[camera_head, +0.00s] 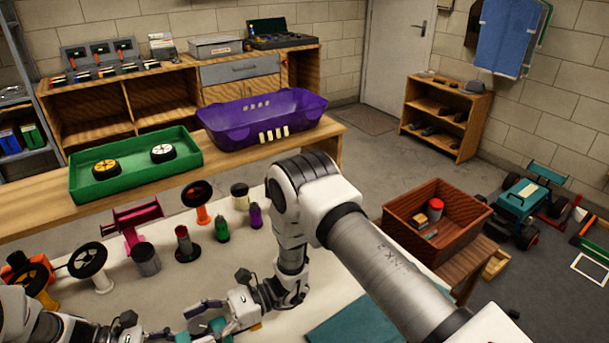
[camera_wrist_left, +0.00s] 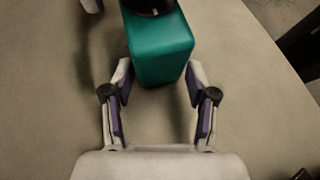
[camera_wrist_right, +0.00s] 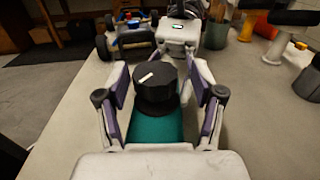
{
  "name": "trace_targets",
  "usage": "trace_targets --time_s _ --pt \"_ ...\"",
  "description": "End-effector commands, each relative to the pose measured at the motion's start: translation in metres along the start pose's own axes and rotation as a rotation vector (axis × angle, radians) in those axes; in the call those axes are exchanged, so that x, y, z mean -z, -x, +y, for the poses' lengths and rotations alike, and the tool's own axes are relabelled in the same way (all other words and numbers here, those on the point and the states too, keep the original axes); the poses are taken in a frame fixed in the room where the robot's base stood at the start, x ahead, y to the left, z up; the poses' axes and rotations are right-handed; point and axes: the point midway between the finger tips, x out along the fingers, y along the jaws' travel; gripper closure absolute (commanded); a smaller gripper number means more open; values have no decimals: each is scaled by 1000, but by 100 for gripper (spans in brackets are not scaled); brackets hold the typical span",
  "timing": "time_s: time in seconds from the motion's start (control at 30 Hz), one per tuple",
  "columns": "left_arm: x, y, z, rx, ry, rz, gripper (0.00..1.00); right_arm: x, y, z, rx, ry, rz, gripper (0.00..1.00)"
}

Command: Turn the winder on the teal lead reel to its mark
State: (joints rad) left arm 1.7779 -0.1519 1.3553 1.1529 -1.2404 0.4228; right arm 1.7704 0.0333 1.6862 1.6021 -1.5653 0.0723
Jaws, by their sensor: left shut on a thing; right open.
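The teal lead reel (camera_wrist_left: 160,50) is a teal block with a black round winder (camera_wrist_right: 155,86) on top. The winder carries a white line, tilted in the right wrist view. My left gripper (camera_wrist_left: 160,80) is shut on the teal body, with a finger on each side. My right gripper (camera_wrist_right: 160,92) is open, its fingers on either side of the winder, with gaps visible. In the head view the reel is mostly hidden by my grippers at the bottom. The reel's target mark is not discernible.
Several reels and wheels on stands, such as a black wheel (camera_head: 88,260) and a grey cylinder (camera_head: 146,258), stand left on the pale table. A teal mat (camera_head: 352,318) lies right; a brown crate (camera_head: 436,222) stands beyond.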

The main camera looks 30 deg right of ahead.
Motion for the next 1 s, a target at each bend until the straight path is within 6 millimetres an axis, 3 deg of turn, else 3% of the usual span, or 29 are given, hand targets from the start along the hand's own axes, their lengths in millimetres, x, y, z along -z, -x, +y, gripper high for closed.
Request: trace_targets --time_s 0.17,0.67,1.0 --pt "0 0 0 0 0 0 73 1 0 -1 -288 5 4 33" --pt "0 0 0 0 0 0 73 1 116 -34 -291 -2 2 33" --pt "0 0 0 0 0 0 73 22 108 45 -535 -46 122 33"
